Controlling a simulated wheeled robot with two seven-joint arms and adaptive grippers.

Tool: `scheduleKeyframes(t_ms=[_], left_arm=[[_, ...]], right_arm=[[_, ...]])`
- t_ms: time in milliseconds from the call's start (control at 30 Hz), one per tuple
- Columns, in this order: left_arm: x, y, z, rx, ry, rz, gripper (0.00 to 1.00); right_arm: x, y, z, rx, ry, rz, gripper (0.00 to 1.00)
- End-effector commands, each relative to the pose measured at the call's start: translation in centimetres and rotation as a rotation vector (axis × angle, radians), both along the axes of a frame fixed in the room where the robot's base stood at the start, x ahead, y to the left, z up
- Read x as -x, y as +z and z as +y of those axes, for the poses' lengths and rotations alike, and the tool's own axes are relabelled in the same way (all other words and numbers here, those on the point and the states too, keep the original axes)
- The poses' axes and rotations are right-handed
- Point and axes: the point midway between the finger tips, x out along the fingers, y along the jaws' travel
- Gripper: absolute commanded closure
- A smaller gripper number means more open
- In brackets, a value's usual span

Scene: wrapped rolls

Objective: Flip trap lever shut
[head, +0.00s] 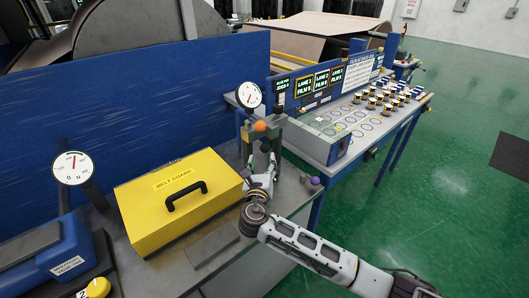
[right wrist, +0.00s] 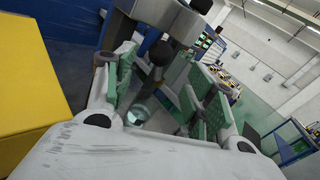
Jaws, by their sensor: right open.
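A metal fixture (head: 278,132) stands on the bench edge right of the yellow cover, with an orange ball (head: 261,127) at its front and a dark upright part on top. I cannot tell for sure which part is the trap lever. My right gripper (head: 262,163) is just in front of and below this fixture, its fingers pointing at it. In the right wrist view my right gripper (right wrist: 160,95) is open. A black knob on a stem (right wrist: 160,53) shows between and beyond its green-padded fingers, and a clear glass part (right wrist: 140,112) lies lower. Contact is unclear. My left gripper is not in view.
A yellow belt guard box (head: 180,200) with a black handle stands left of my right gripper. A dial gauge (head: 249,95) rises behind the fixture. A purple ball (head: 315,181) is at the bench edge. A blue control table (head: 345,125) with several small jars stands to the right.

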Motion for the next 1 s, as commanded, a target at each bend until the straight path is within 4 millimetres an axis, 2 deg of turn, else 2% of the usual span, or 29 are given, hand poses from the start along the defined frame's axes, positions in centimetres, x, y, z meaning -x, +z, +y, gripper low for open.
scheduleKeyframes(t_ms=[300, 500, 700, 1000], left_arm=[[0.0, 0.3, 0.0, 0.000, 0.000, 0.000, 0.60], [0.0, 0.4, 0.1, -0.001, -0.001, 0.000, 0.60], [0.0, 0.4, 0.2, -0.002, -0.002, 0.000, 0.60], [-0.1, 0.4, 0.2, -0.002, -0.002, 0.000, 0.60]], right_arm=[[-3.7, 0.1, -0.7, 0.001, -0.001, 0.000, 0.45], [-5.4, 0.0, -0.9, 0.001, -0.001, 0.000, 0.45], [-6.2, 0.0, -1.1, 0.000, 0.000, 0.000, 0.45], [-6.3, 0.0, -1.1, 0.000, 0.000, 0.001, 0.45]])
